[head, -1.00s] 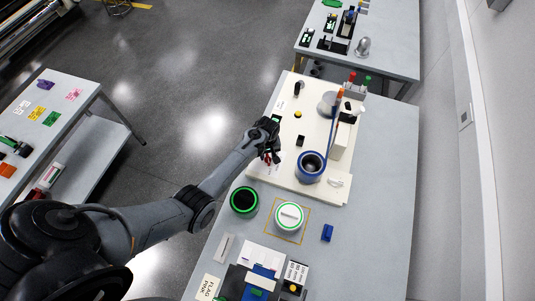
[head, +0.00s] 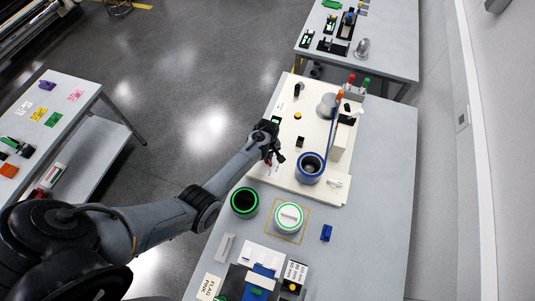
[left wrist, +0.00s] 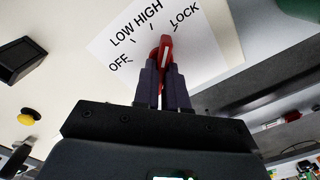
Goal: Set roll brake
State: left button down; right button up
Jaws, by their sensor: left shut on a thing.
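The brake selector is a red lever (left wrist: 166,50) with a white line, on a white label plate (left wrist: 205,50) printed OFF, LOW, HIGH and LOCK. My left gripper (head: 273,158) is at the left edge of the cream panel (head: 307,124) in the head view. In the left wrist view, its two dark fingers (left wrist: 163,80) are shut on the red lever. The lever's tip lies right of the HIGH tick, between HIGH and LOCK; the fingers hide its lower part. My right gripper is not in view.
On the panel are a blue-rimmed roll (head: 310,168), a yellow button (head: 298,115) and a black block (head: 299,142). A green-ringed black cup (head: 244,202) and a white-lidded round container (head: 289,217) stand in front. The table's right side is mostly clear.

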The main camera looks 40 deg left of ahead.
pick_arm(q)
jog(key=n+p, duration=0.1)
jog(key=n, duration=0.1)
jog(key=shift+s+r+n, duration=0.1)
jog(key=shift+n, duration=0.3)
jog(key=n, duration=0.3)
jog(key=shift+n, duration=0.3)
jog(key=n, duration=0.2)
jog(key=shift+s+n, duration=0.15)
jog(key=shift+n, duration=0.15)
jog(key=shift+s+n, duration=0.1)
jog(key=shift+n, duration=1.8)
jog(key=c, duration=1.2)
grip_release()
